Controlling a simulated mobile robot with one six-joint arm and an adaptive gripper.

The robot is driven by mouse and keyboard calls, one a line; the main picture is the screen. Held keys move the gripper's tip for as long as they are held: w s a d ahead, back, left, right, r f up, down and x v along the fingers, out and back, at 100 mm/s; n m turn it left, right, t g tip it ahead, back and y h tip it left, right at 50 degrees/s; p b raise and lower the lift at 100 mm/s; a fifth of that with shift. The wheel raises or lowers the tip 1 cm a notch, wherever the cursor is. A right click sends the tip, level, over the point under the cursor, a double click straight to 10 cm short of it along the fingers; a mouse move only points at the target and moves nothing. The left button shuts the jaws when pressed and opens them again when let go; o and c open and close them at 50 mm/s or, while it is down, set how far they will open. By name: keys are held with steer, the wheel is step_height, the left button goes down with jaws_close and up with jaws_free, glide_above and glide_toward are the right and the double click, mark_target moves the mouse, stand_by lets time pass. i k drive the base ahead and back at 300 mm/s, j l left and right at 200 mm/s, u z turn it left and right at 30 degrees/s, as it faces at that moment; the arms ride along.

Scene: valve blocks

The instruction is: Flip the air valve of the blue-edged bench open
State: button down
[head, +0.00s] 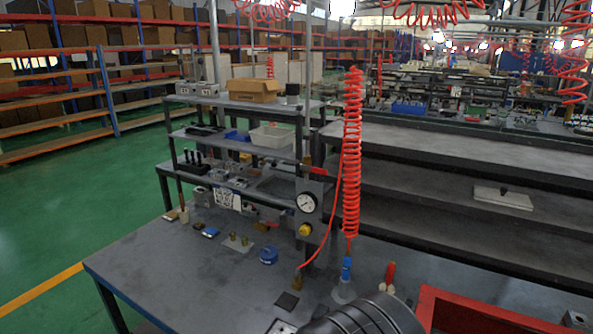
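The near bench (150,262) has a grey top, and a bluish strip shows along its front left edge. A grey post panel at its rear carries a round white pressure gauge (306,203) and a yellow knob (305,230) below it. A small red lever (318,171) sticks out roughly level just above the gauge; it looks like a valve handle, but its exact setting is too small to tell. Another small red handle (268,224) lies lower, behind the bench's middle. My gripper is not in view; a dark rounded part at the bottom seems to be my arm.
A coiled red hose (352,150) hangs right of the gauge, close to the panel. A blue round tin (268,255), a plate with brass parts (238,243) and a dark square pad (287,302) lie on the bench. A red tray (430,305) is at lower right. The bench's left front is clear.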

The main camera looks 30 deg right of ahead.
mark_target(303, 167)
steer(key=j+z, duration=0.1)
steer(key=z, duration=0.75)
steer(key=j+z, duration=0.15)
steer(key=z, duration=0.65)
steer(key=i, duration=0.45)
